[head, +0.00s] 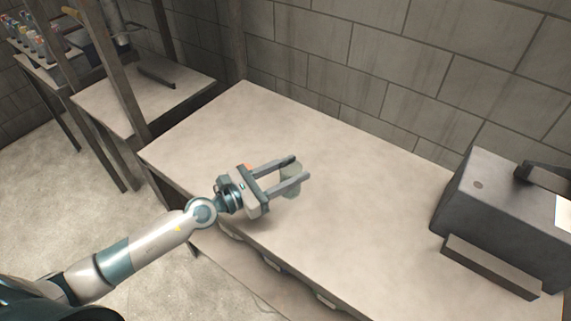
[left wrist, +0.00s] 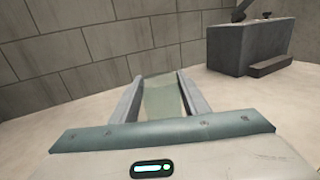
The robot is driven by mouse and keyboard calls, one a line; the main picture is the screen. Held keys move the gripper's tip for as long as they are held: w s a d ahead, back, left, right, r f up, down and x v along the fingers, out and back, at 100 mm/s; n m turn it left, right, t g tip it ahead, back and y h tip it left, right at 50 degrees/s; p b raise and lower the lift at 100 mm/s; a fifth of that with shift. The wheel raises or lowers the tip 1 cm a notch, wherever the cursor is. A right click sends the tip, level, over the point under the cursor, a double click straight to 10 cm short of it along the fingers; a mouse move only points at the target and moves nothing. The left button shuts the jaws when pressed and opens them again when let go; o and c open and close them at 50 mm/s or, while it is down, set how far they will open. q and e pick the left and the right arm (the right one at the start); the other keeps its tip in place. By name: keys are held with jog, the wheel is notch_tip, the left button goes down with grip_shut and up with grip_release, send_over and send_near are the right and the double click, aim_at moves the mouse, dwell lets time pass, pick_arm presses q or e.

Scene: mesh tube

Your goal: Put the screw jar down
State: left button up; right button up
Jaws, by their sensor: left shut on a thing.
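The screw jar (head: 291,180) is a small pale grey-green, translucent thing between the fingertips of my left gripper (head: 294,173) in the head view. My left gripper is shut on it, over the middle of the light table (head: 350,200). The jar (left wrist: 162,99) also shows between the two fingers in the left wrist view. Its underside is hidden, so I cannot tell whether it touches the table top. My right gripper is in neither view.
A dark grey metal box (head: 500,215) with a ledge in front stands on the table's right part. The table top around the jar is clear. A block wall (head: 370,75) runs behind. A second table (head: 150,90) with a dark bar stands at the left.

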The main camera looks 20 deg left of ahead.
pick_arm(q)
jog(key=s+d+r+p, duration=0.3)
jog(key=d+r+p, duration=0.2)
jog(key=d, duration=0.3)
jog(key=shift+d+r+p, duration=0.3)
jog(key=shift+d+p, duration=0.05)
jog(key=shift+p, duration=0.35)
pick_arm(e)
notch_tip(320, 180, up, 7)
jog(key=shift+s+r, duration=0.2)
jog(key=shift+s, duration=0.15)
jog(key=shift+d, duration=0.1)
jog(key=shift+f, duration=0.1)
pick_arm(q)
jog(key=s+a+r+n+t+y+b, duration=0.1)
jog(key=s+a+r+b, duration=0.1)
jog(key=a, duration=0.5)
jog(key=s+a+r+n+t+y+b, duration=0.1)
jog(key=s+a+r+y+b, duration=0.1)
jog(key=a, duration=0.6)
jog(key=shift+s+r+n+b, duration=0.3)
jog(key=shift+s+n+b, duration=0.15)
jog(key=shift+b, duration=0.3)
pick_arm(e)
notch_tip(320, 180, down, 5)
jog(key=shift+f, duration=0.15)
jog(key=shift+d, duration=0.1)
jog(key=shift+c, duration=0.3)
